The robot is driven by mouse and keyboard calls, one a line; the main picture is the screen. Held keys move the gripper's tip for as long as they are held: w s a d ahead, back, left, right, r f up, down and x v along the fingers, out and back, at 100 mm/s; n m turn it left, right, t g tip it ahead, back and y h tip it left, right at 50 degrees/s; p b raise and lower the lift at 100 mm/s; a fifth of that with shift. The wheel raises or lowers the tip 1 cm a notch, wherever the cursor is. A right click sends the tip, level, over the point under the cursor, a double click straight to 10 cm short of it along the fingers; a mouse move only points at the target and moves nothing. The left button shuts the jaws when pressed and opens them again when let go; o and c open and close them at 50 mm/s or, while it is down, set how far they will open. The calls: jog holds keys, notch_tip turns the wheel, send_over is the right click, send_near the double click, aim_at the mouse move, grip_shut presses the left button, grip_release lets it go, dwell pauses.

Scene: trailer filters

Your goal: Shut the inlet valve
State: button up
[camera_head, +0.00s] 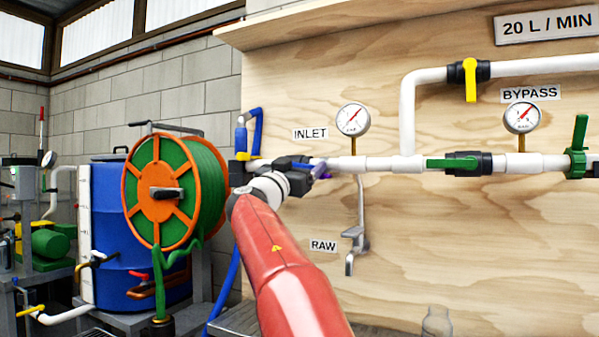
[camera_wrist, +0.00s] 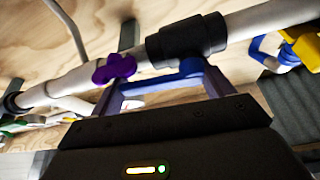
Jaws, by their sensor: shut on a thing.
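The inlet valve has a black body (camera_wrist: 187,38) on the white pipe in the wrist view. Its blue lever (camera_wrist: 165,83) lies roughly along the pipe, between the two fingers of my gripper (camera_wrist: 160,90). My gripper is shut on this lever. A purple part (camera_wrist: 115,68) sits at the pipe just left of the lever. In the head view my gripper (camera_head: 306,170) is at the pipe below the INLET label (camera_head: 311,133) and largely hides the valve. A purple-blue bit (camera_head: 320,170) shows at its right side.
An inlet gauge (camera_head: 352,118) and a RAW sample tap (camera_head: 355,240) are right of my gripper. A green-handled valve (camera_head: 450,163) and a yellow-handled bypass valve (camera_head: 470,80) sit farther right. A hose reel (camera_head: 160,192) and blue drum (camera_head: 110,225) stand left.

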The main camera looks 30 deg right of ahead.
jog(key=o, duration=1.3)
jog(key=shift+o, duration=0.2)
jog(key=b+v, duration=0.3)
jog(key=v, duration=0.5)
